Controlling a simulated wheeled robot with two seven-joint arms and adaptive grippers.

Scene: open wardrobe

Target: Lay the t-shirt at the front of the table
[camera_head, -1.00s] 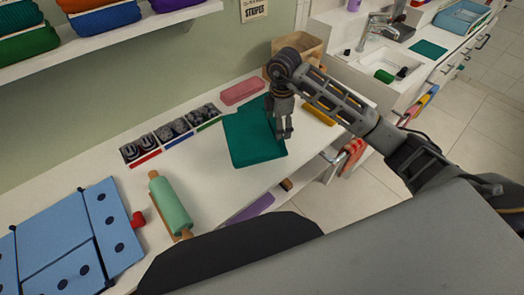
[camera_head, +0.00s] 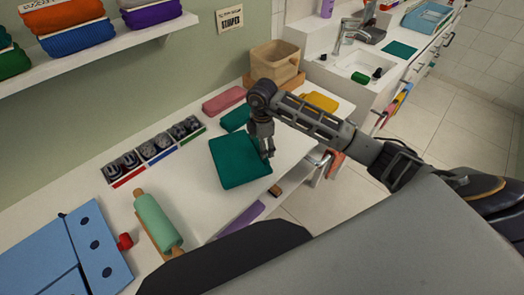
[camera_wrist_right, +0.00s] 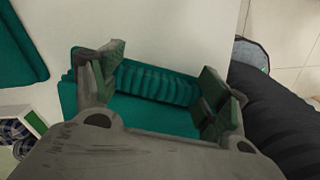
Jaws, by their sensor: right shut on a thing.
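A folded teal t-shirt (camera_head: 236,163) lies flat on the white table (camera_head: 207,213), near its front edge. It also shows between the fingers in the right wrist view, with a ribbed fold (camera_wrist_right: 155,85). My right gripper (camera_head: 267,152) points down at the t-shirt's right side and is shut on it. In the wrist view the right gripper's fingers (camera_wrist_right: 158,78) stand at both ends of the ribbed fold. A second teal folded cloth (camera_head: 234,119) lies behind the t-shirt, apart from it. My left gripper is not in view.
A rolling pin (camera_head: 156,221) and a blue folding board (camera_head: 92,245) lie to the left. A sock tray (camera_head: 187,139), a pink cloth (camera_head: 224,100), a wooden box (camera_head: 275,65) and a yellow cloth (camera_head: 318,102) are further back. Bare table lies left of the t-shirt.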

